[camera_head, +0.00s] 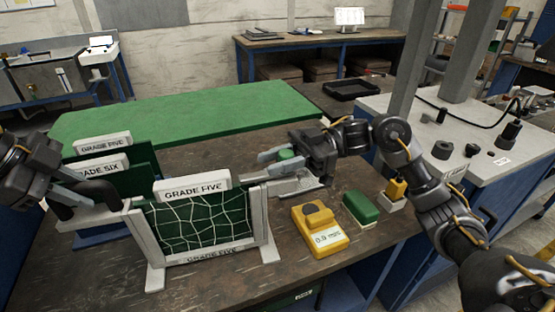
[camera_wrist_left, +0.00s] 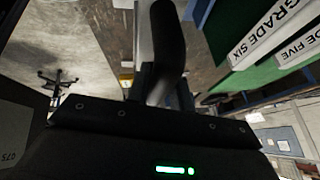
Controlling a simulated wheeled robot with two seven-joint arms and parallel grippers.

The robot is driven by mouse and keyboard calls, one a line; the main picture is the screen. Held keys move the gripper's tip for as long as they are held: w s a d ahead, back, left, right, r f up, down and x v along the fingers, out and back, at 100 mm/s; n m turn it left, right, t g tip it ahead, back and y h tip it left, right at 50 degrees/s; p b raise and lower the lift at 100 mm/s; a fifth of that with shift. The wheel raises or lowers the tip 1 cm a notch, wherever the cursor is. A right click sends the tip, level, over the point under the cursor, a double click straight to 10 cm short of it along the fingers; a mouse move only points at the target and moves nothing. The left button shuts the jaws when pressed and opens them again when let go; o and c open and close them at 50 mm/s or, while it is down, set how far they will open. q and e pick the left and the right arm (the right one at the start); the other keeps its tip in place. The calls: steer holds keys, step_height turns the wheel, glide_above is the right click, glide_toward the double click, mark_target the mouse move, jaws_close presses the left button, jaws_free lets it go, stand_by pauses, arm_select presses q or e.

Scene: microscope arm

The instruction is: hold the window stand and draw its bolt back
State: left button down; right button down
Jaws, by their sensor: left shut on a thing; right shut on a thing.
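The window stand (camera_head: 262,222) is a pale frame on two feet, standing upright on the brown table. It holds a dark green pane with pale crack-like lines and "GRADE FIVE" labels. A pale metal bolt (camera_head: 292,187) sticks out at the stand's upper right. The exact contact is partly hidden.
Green panels labelled GRADE SIX (camera_head: 98,168) and GRADE FIVE (camera_head: 102,144) stand behind the left side. A yellow gauge (camera_head: 319,230) reading 0.9 mm, a green-and-white block (camera_head: 360,209) and a small yellow piece (camera_head: 397,188) sit to the right. A green mat (camera_head: 190,118) lies behind.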

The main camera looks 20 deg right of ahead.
steer(key=d, duration=0.5)
steer(key=shift+s+d, duration=0.25)
steer(key=c, duration=1.1)
jaws_free()
steer(key=w+d, duration=0.1)
steer(key=d, duration=1.1)
steer(key=shift+w, duration=0.1)
arm_select(q)
steer(key=c, duration=1.1)
jaws_free()
steer(key=shift+c, duration=0.2)
